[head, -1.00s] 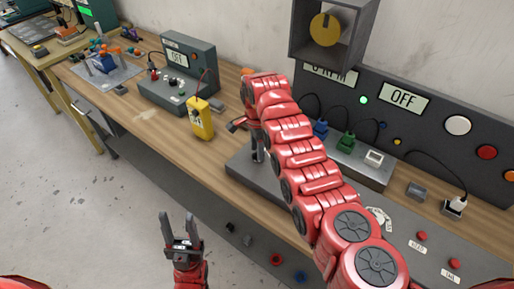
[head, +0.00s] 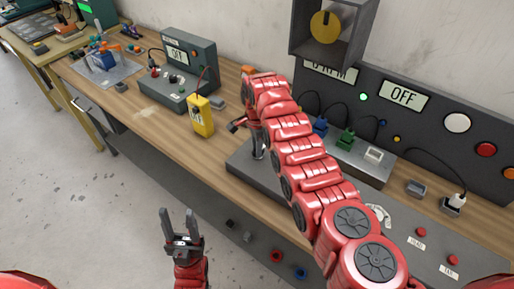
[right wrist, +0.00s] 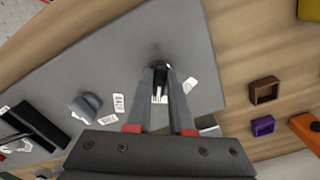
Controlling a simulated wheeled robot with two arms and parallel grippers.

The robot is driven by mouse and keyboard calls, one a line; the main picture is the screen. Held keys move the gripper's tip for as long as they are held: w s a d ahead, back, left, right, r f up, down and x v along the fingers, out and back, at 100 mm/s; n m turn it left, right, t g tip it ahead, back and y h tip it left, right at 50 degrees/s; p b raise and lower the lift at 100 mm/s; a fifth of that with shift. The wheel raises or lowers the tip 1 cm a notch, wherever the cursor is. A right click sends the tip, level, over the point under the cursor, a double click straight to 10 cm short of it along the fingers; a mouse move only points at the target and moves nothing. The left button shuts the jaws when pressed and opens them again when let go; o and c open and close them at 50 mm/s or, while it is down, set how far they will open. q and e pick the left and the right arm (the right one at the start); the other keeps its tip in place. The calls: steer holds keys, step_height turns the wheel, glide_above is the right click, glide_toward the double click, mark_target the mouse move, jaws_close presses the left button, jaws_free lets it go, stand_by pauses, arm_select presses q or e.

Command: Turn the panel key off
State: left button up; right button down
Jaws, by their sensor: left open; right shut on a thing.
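The grey control plate (head: 240,160) lies on the wooden bench and also fills the middle of the right wrist view (right wrist: 190,40). My right gripper (right wrist: 160,72) points down at it, shut on a small dark round key (right wrist: 160,62) that stands on the plate. The fingers hide most of the key, so its angle cannot be told. White labels lie around it. In the head view my right gripper (head: 258,152) is partly hidden by my red arm. My left gripper (head: 179,215) is open and empty, in front of the bench.
A dark panel with an OFF display (head: 404,96), a lit green lamp (head: 363,97) and round buttons stands at the back. A yellow meter (head: 201,118) and a grey power unit (head: 185,75) stand left of my right arm. A grey knob (right wrist: 85,106) sits near the key.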

steer(key=shift+f+n+b, duration=0.2)
steer(key=shift+n+b, duration=0.7)
steer(key=shift+b, duration=0.15)
steer(key=n+b, duration=0.4)
steer(key=shift+d, duration=0.1)
steer(key=n+b, duration=0.3)
steer(key=shift+s+n, duration=0.1)
steer(key=shift+n, duration=0.2)
steer(key=shift+d+r+n+b, duration=0.1)
steer(key=shift+r+n+b, duration=0.1)
steer(key=shift+n+b, duration=0.9)
steer(key=shift+n, duration=0.3)
steer(key=c, duration=0.8)
jaws_free()
